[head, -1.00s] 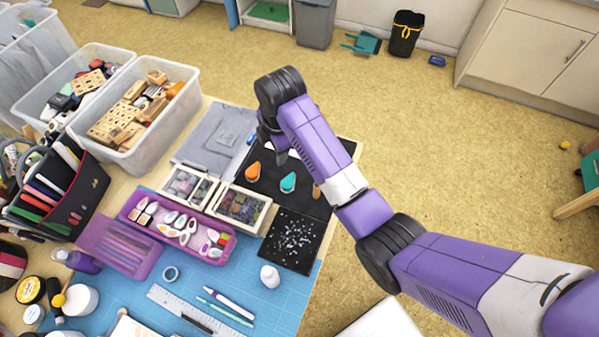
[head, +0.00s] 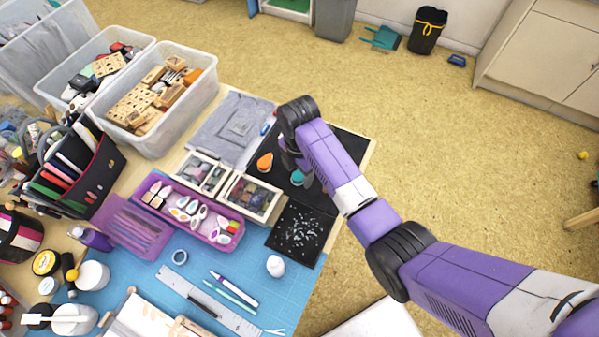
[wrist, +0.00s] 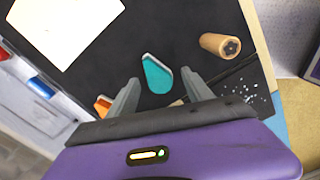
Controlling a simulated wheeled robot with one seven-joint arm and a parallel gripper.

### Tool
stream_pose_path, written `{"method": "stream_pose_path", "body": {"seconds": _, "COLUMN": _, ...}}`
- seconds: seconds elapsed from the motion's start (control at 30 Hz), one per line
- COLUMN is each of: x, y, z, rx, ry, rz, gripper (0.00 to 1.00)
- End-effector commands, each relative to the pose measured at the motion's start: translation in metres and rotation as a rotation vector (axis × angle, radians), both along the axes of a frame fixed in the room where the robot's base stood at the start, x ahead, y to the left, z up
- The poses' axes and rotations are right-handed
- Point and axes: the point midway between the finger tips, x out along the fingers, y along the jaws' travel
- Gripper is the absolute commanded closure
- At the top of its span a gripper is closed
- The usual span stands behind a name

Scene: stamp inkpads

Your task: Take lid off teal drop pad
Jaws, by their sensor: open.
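The teal drop pad (wrist: 157,75) lies on the black mat (wrist: 100,55), with its teal top showing between my finger tips in the wrist view. I cannot tell whether the fingers are at the pad's height. An orange drop pad (head: 265,162) lies to the left of the teal one; its edge shows by my left finger in the wrist view (wrist: 102,104).
A wooden-handled cylinder (wrist: 220,45) lies right of the teal pad in the wrist view. A white sheet (wrist: 65,25) lies at upper left. A speckled dark sheet (head: 301,232), wooden boxes (head: 250,197) and a purple tray (head: 190,213) stand nearby.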

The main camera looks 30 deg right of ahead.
Motion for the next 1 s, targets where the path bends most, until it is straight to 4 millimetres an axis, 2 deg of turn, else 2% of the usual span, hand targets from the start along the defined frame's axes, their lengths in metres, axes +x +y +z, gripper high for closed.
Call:
{"method": "stream_pose_path", "body": {"seconds": 0.23, "x": 0.0004, "y": 0.0, "z": -0.0013, "rx": -0.001, "ry": -0.002, "rz": 0.0, "gripper": 0.43}}
{"method": "stream_pose_path", "body": {"seconds": 0.5, "x": 0.0004, "y": -0.0001, "z": -0.0011, "rx": -0.001, "ry": -0.001, "rz": 0.0, "gripper": 0.96}}
{"method": "stream_pose_path", "body": {"seconds": 0.53, "x": 0.0004, "y": -0.0001, "z": -0.0011, "rx": -0.001, "ry": -0.001, "rz": 0.0, "gripper": 1.0}}
{"method": "stream_pose_path", "body": {"seconds": 0.83, "x": 0.0005, "y": 0.0001, "z": -0.0002, "rx": -0.001, "ry": -0.001, "rz": 0.0, "gripper": 1.0}}
{"method": "stream_pose_path", "body": {"seconds": 1.0, "x": 0.0015, "y": 0.0028, "z": 0.0071, "rx": -0.001, "ry": -0.001, "rz": 0.0, "gripper": 1.0}}
